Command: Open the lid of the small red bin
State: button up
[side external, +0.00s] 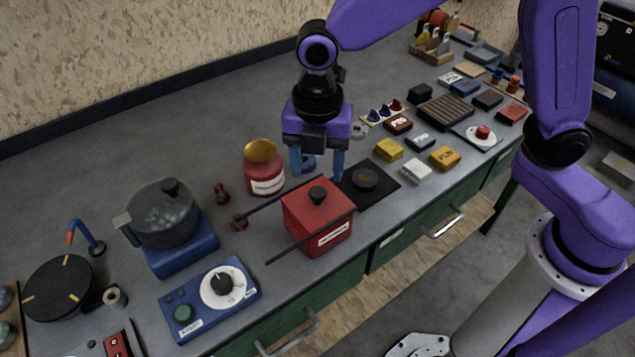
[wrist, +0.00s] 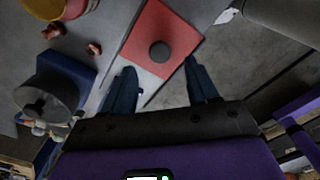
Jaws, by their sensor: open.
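The small red bin (side external: 317,231) is a red box with a white label on its front, standing near the front edge of the grey counter. Its flat red lid (side external: 302,204) lies shut on top, with a round black knob (side external: 318,194) in the middle. Dark rods run along two sides of the lid. In the wrist view the lid (wrist: 143,38) and knob (wrist: 159,52) show from above. My gripper (side external: 317,174) is open and empty, with blue fingers pointing down, above the bin's back area. In the wrist view its fingers (wrist: 161,70) straddle the near side of the lid, apart from the knob.
A red jar with a yellow top (side external: 265,170) stands left of the bin. A dark pot (side external: 163,217) sits on a blue base farther left. A blue dial panel (side external: 210,297) lies at the front left. A black plate with a round disc (side external: 366,181) is close on the right.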

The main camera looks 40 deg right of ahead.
aim_at(317, 192)
jog(key=shift+f, duration=2.6)
grip_shut()
jog(key=shift+a, duration=0.1)
